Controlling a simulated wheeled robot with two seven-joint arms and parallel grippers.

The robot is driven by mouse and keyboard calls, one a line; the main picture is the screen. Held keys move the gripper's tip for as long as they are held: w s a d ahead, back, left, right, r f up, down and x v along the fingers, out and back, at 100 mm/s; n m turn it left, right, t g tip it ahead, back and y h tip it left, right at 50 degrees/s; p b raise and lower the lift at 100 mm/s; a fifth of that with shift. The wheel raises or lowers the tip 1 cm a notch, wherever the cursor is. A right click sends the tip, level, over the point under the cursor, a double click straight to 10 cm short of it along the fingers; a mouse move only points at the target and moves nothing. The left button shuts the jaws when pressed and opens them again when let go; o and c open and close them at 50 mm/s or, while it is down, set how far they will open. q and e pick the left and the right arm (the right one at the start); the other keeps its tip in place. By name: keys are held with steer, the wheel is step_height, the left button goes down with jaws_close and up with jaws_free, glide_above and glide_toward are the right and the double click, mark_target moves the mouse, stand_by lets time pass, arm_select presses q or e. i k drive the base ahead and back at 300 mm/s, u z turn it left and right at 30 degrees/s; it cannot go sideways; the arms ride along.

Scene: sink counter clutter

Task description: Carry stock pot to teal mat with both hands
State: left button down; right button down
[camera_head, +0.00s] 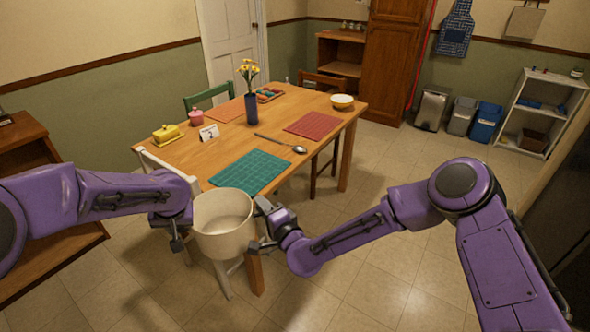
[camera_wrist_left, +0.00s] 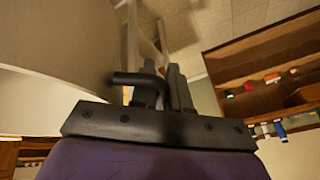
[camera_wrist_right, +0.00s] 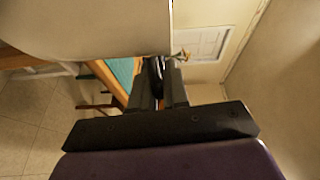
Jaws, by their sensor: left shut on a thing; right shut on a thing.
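The cream stock pot (camera_head: 222,226) hangs between my two grippers in the head view, upright and empty, in front of the table's near edge. My left gripper (camera_head: 183,236) is shut on the pot's left side; in the left wrist view its fingers (camera_wrist_left: 155,95) close on a dark handle beside the pot wall (camera_wrist_left: 60,45). My right gripper (camera_head: 262,228) is shut at the pot's right side; in the right wrist view its fingers (camera_wrist_right: 157,85) meet below the pot wall (camera_wrist_right: 90,25), the handle mostly hidden. The teal mat (camera_head: 250,171) lies bare on the table just beyond the pot.
A white chair (camera_head: 160,160) stands at the near left.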

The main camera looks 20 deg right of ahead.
mark_target(253, 171)
steer(key=z, duration=0.2)
steer(key=i, duration=1.35)
